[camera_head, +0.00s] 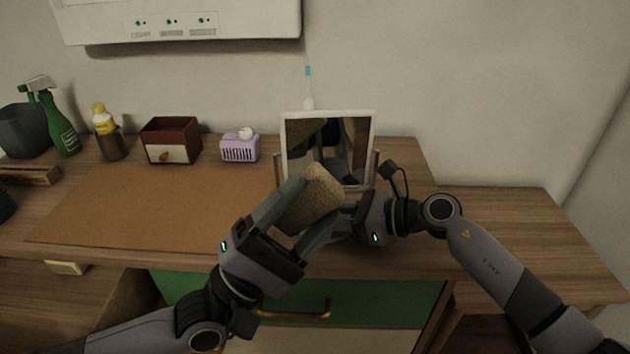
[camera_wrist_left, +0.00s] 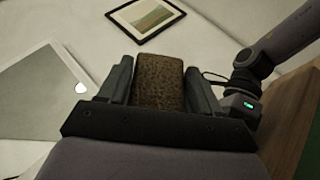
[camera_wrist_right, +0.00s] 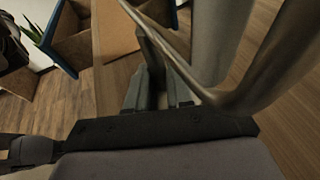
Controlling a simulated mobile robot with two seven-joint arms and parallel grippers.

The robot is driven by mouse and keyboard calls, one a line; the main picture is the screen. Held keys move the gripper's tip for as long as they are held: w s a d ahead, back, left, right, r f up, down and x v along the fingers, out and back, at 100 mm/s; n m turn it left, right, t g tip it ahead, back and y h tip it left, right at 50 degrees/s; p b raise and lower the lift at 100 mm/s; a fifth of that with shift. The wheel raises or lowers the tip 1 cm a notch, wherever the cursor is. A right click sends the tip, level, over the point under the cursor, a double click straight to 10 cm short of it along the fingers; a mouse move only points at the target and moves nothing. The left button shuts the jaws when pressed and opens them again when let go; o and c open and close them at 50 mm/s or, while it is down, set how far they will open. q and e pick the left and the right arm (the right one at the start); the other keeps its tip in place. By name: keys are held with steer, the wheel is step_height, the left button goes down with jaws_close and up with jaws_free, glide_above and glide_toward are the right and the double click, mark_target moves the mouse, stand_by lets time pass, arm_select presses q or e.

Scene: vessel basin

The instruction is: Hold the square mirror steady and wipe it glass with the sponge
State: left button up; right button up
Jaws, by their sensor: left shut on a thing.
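The square mirror (camera_head: 330,186) stands upright on the desk in a light frame, its glass facing me, with side supports. My left gripper (camera_head: 299,203) is shut on the tan sponge (camera_head: 312,200), in front of the mirror's lower left part. The sponge sits between the fingers in the left wrist view (camera_wrist_left: 158,84); contact with the glass cannot be told. My right gripper (camera_wrist_right: 163,85) is low by the mirror. Its fingers are close together beside a grey metallic piece in the right wrist view; whether they grip the frame is unclear. Its tips are hidden in the head view.
A brown mat (camera_head: 150,205) covers the desk's left part. Behind it stand a green spray bottle (camera_head: 62,125), a yellow-capped bottle (camera_head: 105,125), a wooden box (camera_head: 171,140) and a purple basket (camera_head: 240,148). The desk's right end (camera_head: 540,225) is clear.

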steer(key=o, duration=0.4)
steer(key=shift+f, duration=0.1)
